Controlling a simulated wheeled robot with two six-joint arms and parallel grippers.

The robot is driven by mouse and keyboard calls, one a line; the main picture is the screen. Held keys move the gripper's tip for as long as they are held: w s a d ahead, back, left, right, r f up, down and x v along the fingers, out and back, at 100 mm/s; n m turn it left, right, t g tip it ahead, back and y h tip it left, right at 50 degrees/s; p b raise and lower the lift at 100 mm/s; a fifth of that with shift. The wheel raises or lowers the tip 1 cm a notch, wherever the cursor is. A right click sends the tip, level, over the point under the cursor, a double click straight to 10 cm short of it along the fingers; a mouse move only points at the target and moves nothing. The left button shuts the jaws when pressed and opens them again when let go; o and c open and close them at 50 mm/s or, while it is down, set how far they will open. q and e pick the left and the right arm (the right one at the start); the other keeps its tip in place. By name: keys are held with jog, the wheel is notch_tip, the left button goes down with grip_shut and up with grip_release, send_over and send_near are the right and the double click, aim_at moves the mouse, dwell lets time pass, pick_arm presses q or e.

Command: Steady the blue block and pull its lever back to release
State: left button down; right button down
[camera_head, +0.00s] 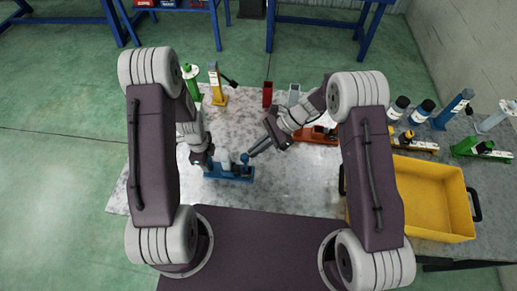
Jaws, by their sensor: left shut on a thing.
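The blue block (238,175) lies on the grey tabletop in front of me, with a pale upright part on it. Its lever stands near the block's right end and has a round blue knob (244,158). My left gripper (209,166) comes down at the block's left end and is shut on the block; its fingertips are partly hidden. My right gripper (254,152) points left and down, with its tips right beside the knob. I cannot tell whether it touches the knob or whether its fingers are open.
A yellow crate (469,205) stands at the right. Behind it are several blue, green and orange devices. A red-orange device (315,136) lies beyond my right gripper. A yellow post (216,85), a green one (190,78) and a red holder (267,94) stand along the back edge.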

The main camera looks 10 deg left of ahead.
jog(key=shift+s, duration=0.15)
pick_arm(q)
jog(key=c, duration=0.8)
grip_release()
jog(key=shift+o, duration=0.2)
pick_arm(e)
jog(key=d+f+v, duration=0.1)
jog(key=f+v, duration=0.1)
jog(key=v, duration=1.1)
jog(key=shift+w+d, duration=0.4)
jog(key=shift+d, duration=0.2)
jog(key=shift+r, duration=0.15)
